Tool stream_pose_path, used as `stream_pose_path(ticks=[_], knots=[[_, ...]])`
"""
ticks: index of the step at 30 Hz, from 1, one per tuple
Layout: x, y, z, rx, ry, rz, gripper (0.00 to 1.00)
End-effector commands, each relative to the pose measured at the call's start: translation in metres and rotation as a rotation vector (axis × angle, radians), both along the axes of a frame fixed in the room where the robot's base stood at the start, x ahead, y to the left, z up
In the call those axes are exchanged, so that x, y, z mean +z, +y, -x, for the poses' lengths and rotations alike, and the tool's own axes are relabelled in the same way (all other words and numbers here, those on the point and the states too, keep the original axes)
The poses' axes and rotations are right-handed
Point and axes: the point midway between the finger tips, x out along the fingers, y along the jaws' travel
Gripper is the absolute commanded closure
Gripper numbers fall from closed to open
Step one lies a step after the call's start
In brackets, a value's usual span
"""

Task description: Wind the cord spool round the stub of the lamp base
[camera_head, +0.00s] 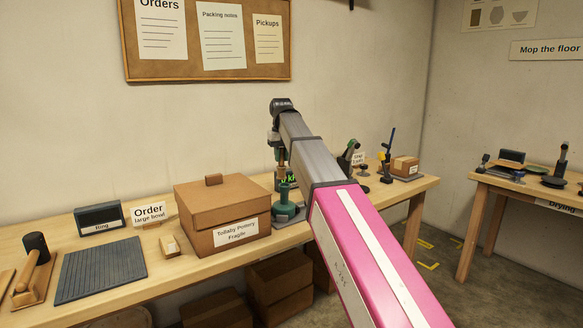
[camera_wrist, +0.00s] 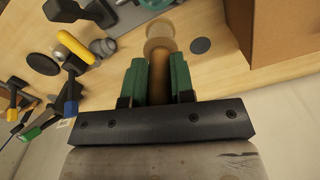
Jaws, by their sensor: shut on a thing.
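My gripper (camera_wrist: 160,80) shows in the wrist view with its two green fingers closed on a brown, rod-like thing (camera_wrist: 158,75), which I take to be the cord spool. A pale round end (camera_wrist: 160,32) lies beyond the fingertips; I cannot tell whether it touches the bench. In the head view my own arm hides most of the gripper and what it holds. A green round-footed stand (camera_head: 287,212), perhaps the lamp base, is at the bench's front edge, just below my gripper. Its stub is not clear in either view.
A brown lidded box (camera_head: 222,215) stands close left of my gripper. Several small tools and a small box (camera_head: 404,166) stand to the right. Another table (camera_head: 530,190) is at far right.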

Motion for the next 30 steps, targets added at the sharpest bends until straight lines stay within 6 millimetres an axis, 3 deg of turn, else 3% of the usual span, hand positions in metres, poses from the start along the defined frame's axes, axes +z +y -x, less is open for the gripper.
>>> stream_pose_path(ticks=[6,19,30], knots=[[0.009,0.010,-0.007,0.007,0.003,0.002,1.00],[0.009,0.010,-0.006,-0.009,-0.001,0.001,1.00],[-0.030,0.009,-0.006,-0.007,0.001,0.001,1.00]])
